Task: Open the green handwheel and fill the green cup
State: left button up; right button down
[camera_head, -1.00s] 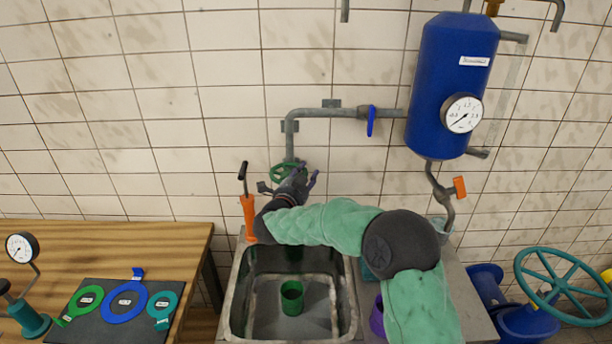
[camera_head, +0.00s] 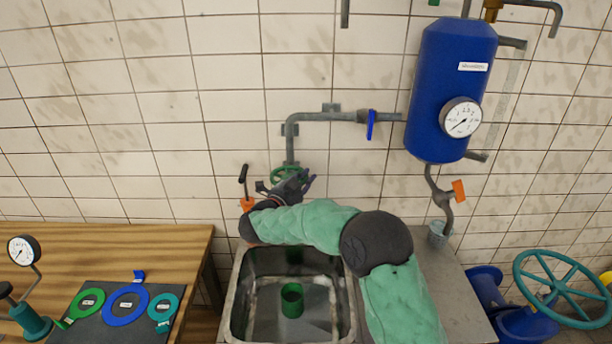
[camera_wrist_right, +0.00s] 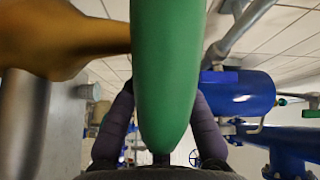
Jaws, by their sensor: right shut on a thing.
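The green handwheel (camera_head: 280,176) sits on the grey wall pipe above the back of the sink. My right gripper (camera_head: 305,184) is at the wheel's right side, with my own wrist covering part of it. In the right wrist view the green rim (camera_wrist_right: 165,70) stands large between the two purple fingers, and the gripper is shut on it. The green cup (camera_head: 292,300) stands upright in the sink basin, apart from the gripper. I cannot see into it well enough to tell its contents. My left gripper is out of view.
The metal sink (camera_head: 238,300) has an orange-handled tool (camera_head: 246,204) at its back left. A blue tank (camera_head: 450,90) with a gauge hangs at right, above a small grey bucket (camera_head: 437,236). A wooden table (camera_head: 110,240) holds ring tags at left.

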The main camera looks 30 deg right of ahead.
jog(key=m+g, duration=0.1)
jog(key=g+h, duration=0.1)
jog(key=a+m+g+p, duration=0.1)
jog(key=g, duration=0.1)
jog(key=shift+s+f+m+h, duration=0.1)
jog(key=shift+s+m+h, duration=0.2)
jog(key=shift+s, duration=0.05)
jog(key=shift+f+g, duration=0.1)
jog(key=shift+g, duration=0.3)
jog(key=c, duration=1.3)
grip_release()
jog(key=shift+s, duration=0.1)
jog(key=shift+a, duration=0.1)
jog(key=shift+a, duration=0.25)
jog(key=a, duration=0.3)
jog(key=s+a, duration=0.1)
jog(key=a, duration=0.3)
jog(key=s+a, duration=0.1)
jog(key=a, duration=0.3)
jog(key=shift+s+a, duration=0.1)
jog(key=shift+s, duration=0.05)
